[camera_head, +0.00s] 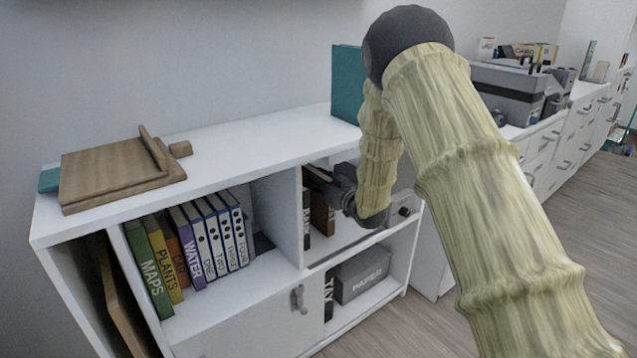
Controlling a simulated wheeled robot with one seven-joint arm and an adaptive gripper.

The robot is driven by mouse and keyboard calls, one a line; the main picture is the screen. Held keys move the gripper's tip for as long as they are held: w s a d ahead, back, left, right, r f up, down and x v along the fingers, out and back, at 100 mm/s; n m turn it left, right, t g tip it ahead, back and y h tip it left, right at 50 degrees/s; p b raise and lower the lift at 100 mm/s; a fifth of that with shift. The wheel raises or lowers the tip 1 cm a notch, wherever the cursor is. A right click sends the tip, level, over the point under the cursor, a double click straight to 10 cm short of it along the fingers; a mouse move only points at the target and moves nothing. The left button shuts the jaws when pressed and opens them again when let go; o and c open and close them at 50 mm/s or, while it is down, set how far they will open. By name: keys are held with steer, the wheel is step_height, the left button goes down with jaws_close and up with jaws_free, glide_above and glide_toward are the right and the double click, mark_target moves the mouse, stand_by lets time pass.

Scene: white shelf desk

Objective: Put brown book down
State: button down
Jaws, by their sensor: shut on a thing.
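The brown book (322,215) stands in the right compartment of the white shelf desk, partly hidden by my gripper. My gripper (318,179) reaches into this compartment from the right, with its fingers at the upper part of the brown book. It is shut on the book. The exact finger contact is too small and dark to see. A black book (306,212) with white lettering stands just left of the brown book, by the divider. I cannot tell whether the brown book's lower edge touches the shelf board.
Several upright binders and books (205,240) fill the left compartment. A grey PAPER box (362,275) sits on the lower shelf. A brown wooden board (115,172) and a teal upright item (347,85) are on the desktop. My arm covers the right side.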

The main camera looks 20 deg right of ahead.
steer(key=c, duration=1.2)
jaws_free()
steer(key=shift+f, duration=0.1)
steer(key=shift+o, duration=0.2)
steer(key=p+v, duration=0.3)
steer(key=v, duration=0.9)
steer(key=shift+d, duration=0.1)
